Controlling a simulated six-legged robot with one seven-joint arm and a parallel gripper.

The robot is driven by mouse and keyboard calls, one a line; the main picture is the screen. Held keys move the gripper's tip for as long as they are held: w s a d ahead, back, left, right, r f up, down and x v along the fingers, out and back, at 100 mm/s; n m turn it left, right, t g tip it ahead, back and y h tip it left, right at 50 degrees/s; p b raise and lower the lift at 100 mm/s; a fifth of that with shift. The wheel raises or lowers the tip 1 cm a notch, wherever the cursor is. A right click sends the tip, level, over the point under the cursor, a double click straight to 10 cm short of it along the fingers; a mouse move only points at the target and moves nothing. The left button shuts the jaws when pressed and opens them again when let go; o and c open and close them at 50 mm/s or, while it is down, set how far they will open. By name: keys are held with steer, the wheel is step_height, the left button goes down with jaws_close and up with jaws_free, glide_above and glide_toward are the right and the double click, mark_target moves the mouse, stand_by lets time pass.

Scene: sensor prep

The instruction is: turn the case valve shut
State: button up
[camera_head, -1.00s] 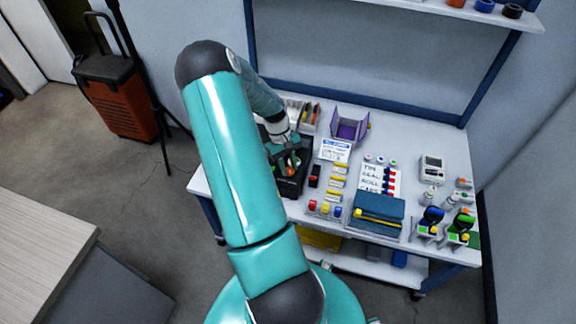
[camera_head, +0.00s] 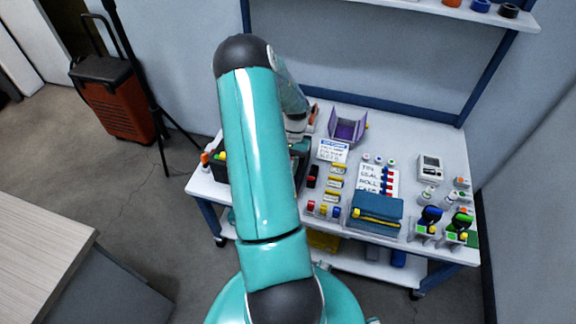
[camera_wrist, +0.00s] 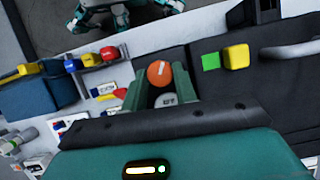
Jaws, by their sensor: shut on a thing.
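An orange round knob (camera_wrist: 158,73) with a pale mark, which looks like the case valve, sits between the fingers of my gripper (camera_wrist: 162,84) in the wrist view. The green fingers are shut on it from both sides. A grey piece with dark lettering (camera_wrist: 166,101) shows just below the knob. The black case (camera_wrist: 275,90) fills the right of the wrist view, with a green square and a yellow knob (camera_wrist: 236,56) on it. In the head view my arm hides the knob and most of the case; a black part with yellow-green and orange pieces (camera_head: 222,157) shows left of the arm.
In the head view a purple bin (camera_head: 346,130), white label cards (camera_head: 333,150), small yellow blocks and a blue box (camera_head: 377,212) stand right of my arm on the white table (camera_head: 290,245). A red case (camera_head: 118,105) and a stand are on the floor left.

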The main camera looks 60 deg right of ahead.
steer(key=shift+s+m+t, duration=0.1)
steer(key=shift+m+t, duration=0.6)
steer(key=shift+m, duration=1.2)
steer(key=o, duration=1)
steer(key=shift+c, duration=0.2)
steer(key=v, duration=1.4)
steer(key=shift+s+a, duration=0.1)
steer(key=shift+a, duration=0.05)
